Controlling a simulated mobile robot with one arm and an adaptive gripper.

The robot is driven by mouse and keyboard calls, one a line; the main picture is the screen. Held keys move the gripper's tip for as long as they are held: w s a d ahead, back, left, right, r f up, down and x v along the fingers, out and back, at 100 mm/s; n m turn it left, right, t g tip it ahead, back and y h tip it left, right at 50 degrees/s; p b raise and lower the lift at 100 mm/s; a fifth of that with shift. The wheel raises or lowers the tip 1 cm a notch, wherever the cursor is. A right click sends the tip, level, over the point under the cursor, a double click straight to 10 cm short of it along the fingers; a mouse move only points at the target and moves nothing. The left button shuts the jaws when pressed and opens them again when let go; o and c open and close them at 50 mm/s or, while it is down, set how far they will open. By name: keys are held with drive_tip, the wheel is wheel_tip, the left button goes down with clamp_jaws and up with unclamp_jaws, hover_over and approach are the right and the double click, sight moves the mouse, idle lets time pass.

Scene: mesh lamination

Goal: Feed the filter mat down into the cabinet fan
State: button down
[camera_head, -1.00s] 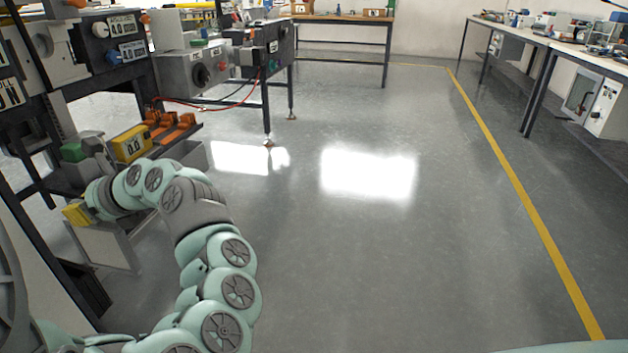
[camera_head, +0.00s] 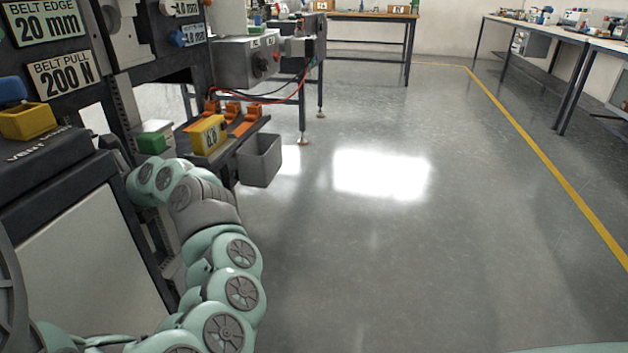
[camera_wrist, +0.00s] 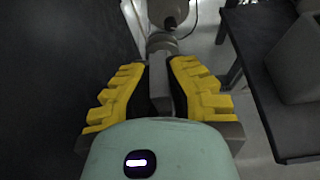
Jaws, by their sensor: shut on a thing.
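My gripper (camera_wrist: 160,90) shows in the wrist view, its yellow stepped fingers closed on a narrow grey piece (camera_wrist: 160,86). It is seen nearly edge-on, and I cannot tell for sure that it is the filter mat. In the head view my arm reaches up and left, and my gripper is hidden there. A dark-topped cabinet (camera_head: 75,165) with a partly readable "VENT" label and a pale side panel stands at the left. I cannot make out a fan or a slot on it.
A yellow block (camera_head: 28,121) with a blue part sits on the dark top. Behind my arm are a green-and-white box (camera_head: 154,138), a yellow display box (camera_head: 209,135) and orange holders (camera_head: 243,120) on a shelf. The floor (camera_head: 400,240) at right is clear.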

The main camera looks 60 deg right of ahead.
drive_tip(key=shift+s+d+f, duration=0.15)
drive_tip(key=shift+s, duration=0.25)
drive_tip(key=shift+w+b, duration=0.1)
drive_tip(key=shift+b, duration=0.3)
wheel_tip(320, 180, down, 5)
drive_tip(key=b, duration=0.4)
drive_tip(key=shift+b, duration=0.9)
idle(1.3)
